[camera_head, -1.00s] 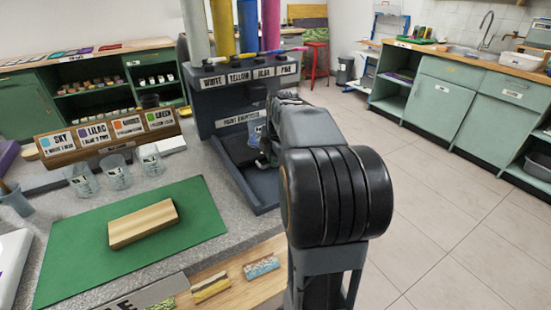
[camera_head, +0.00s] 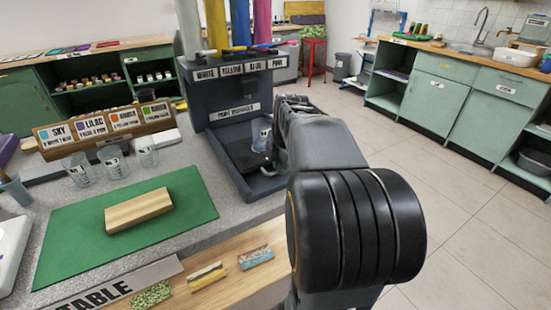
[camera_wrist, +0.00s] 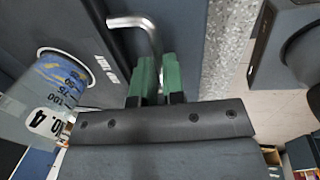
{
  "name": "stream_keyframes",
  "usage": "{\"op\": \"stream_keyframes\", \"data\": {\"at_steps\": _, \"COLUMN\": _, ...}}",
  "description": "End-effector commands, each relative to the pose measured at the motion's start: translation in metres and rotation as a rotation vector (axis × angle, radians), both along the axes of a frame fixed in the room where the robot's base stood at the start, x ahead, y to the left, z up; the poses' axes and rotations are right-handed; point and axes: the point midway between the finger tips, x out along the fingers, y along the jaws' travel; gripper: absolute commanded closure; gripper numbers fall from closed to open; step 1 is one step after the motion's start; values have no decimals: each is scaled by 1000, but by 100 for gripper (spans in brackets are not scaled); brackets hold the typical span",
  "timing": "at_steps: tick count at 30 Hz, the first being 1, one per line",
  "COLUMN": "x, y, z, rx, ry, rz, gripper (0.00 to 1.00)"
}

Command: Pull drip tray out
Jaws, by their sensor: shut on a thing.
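The paint dispenser (camera_head: 236,92) is a dark grey stand with paint tubes on top and colour labels along its front. The dark drip tray (camera_wrist: 108,70) lies at its base, with its lettered label showing in the wrist view. A bent metal handle (camera_wrist: 138,22) stands out from the tray's edge. My gripper (camera_wrist: 156,78), with green fingers, is shut on the handle. A clear cup (camera_wrist: 55,90) marked No. 4, with blue markings, is left of the fingers.
A green mat (camera_head: 75,235) holds a wooden block (camera_head: 139,210). Several clear cups (camera_head: 114,162) stand behind it, near a rack of colour cards (camera_head: 105,125). Small painted samples lie along the table's wooden front edge. Open tiled floor (camera_head: 440,170) lies right of the table.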

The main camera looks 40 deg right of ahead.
Motion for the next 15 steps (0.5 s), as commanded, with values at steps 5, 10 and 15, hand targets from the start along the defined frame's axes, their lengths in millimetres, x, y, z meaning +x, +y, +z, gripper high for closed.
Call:
{"op": "stream_keyframes", "data": {"at_steps": 5, "x": -33, "y": 5, "z": -1, "rx": -3, "ry": -1, "rz": -3, "gripper": 100}}
{"op": "stream_keyframes", "data": {"at_steps": 10, "x": -52, "y": 7, "z": -1, "rx": -2, "ry": -1, "rz": -1, "gripper": 100}}
{"op": "stream_keyframes", "data": {"at_steps": 15, "x": -61, "y": 8, "z": 0, "rx": -2, "ry": 0, "rz": -1, "gripper": 100}}
